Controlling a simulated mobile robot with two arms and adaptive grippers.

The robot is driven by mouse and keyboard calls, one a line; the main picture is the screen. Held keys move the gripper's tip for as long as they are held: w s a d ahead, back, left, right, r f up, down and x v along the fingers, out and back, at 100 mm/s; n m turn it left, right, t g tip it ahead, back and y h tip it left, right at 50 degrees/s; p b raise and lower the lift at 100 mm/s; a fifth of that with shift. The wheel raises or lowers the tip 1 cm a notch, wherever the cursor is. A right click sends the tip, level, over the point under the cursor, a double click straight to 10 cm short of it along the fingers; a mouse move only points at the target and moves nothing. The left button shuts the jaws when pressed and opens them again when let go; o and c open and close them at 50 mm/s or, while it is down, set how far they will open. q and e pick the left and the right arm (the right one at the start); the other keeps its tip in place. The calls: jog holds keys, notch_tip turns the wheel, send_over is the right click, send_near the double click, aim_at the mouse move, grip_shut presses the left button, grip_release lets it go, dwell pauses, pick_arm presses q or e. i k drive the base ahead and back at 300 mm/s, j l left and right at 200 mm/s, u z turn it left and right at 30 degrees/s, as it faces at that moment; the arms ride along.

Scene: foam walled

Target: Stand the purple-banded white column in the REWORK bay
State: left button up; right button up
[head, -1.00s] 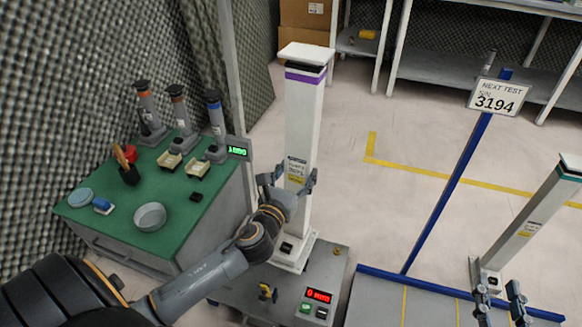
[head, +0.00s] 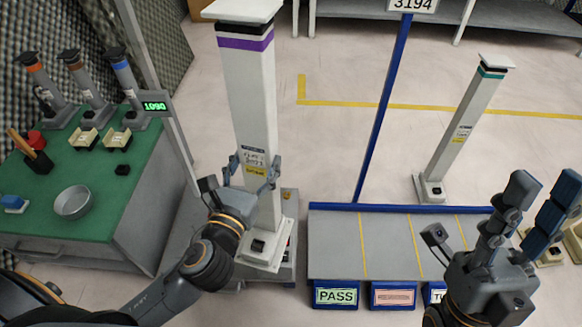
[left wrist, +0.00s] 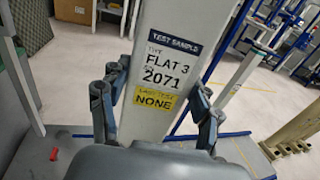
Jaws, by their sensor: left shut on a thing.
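The purple-banded white column (head: 250,110) stands upright left of centre, its foot over the grey test stand (head: 287,265); whether they touch is unclear. My left gripper (head: 252,172) is shut on its shaft, around the label. In the left wrist view the column (left wrist: 185,25) fills the space between the fingers, with label "FLAT 3 2071". The bay platform (head: 335,240) is to its right, divided by yellow lines. Its front signs are a green PASS, a red-orange sign (head: 393,296) too small to read, and a partly hidden third. My right gripper (head: 543,200) is open and empty before the platform's right side.
A teal-banded white column (head: 465,125) stands behind the bays. A blue post (head: 384,110) with sign 3194 rises behind the platform. A green-topped bench (head: 95,190) with several small items is at left. The visible platform surface is clear.

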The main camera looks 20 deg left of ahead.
aim_at(388, 234)
jog(key=z, duration=0.85)
jog(key=i+l+z, duration=0.1)
jog(key=i+z, duration=0.2)
jog(key=i, duration=0.25)
